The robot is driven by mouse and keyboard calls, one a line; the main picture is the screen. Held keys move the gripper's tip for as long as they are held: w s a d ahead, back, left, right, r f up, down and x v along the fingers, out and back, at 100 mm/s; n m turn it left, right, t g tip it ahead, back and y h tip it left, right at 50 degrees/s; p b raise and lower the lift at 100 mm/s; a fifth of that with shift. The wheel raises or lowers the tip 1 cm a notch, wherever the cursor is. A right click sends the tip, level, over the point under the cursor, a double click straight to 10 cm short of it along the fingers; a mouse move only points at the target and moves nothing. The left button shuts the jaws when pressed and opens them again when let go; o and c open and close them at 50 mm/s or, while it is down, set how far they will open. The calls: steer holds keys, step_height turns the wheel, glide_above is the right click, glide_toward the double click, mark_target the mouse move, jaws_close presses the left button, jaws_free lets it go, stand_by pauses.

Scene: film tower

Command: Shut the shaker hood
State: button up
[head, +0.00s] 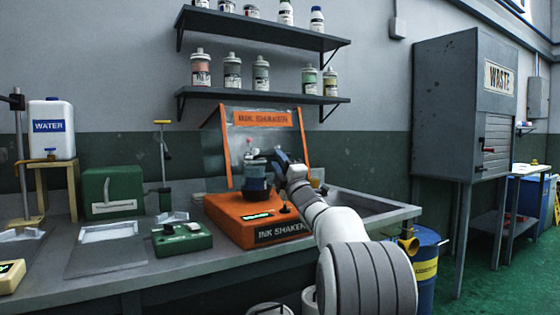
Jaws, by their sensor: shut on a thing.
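The ink shaker (241,222) is an orange box on the bench with a lit green display and a black label. Its hood (264,118) is a clear panel with an orange frame marked INK SHAKER, and it stands raised and tilted back behind the box. My gripper (262,162) is shut at the jar's lid, in front of the hood panel. The fingertips are small and partly hidden, so their exact contact is hard to see.
A green device (181,238) and a grey plate (105,246) lie left of the shaker. A sink (368,207) is to its right. Shelves (262,93) with several bottles hang above the hood. A blue drum (424,268) stands below the bench's right end.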

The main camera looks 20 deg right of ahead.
steer(key=shift+o, duration=1.1)
steer(key=shift+w+a+f, duration=0.1)
steer(key=shift+w+f, duration=0.1)
steer(key=shift+f, duration=0.1)
steer(key=v, duration=0.6)
steer(key=shift+s+p, duration=0.1)
steer(key=shift+p, duration=0.2)
steer(key=shift+s+d+f, duration=0.1)
steer(key=shift+s+d, duration=0.1)
steer(key=shift+s, duration=0.6)
steer(key=shift+f, duration=0.15)
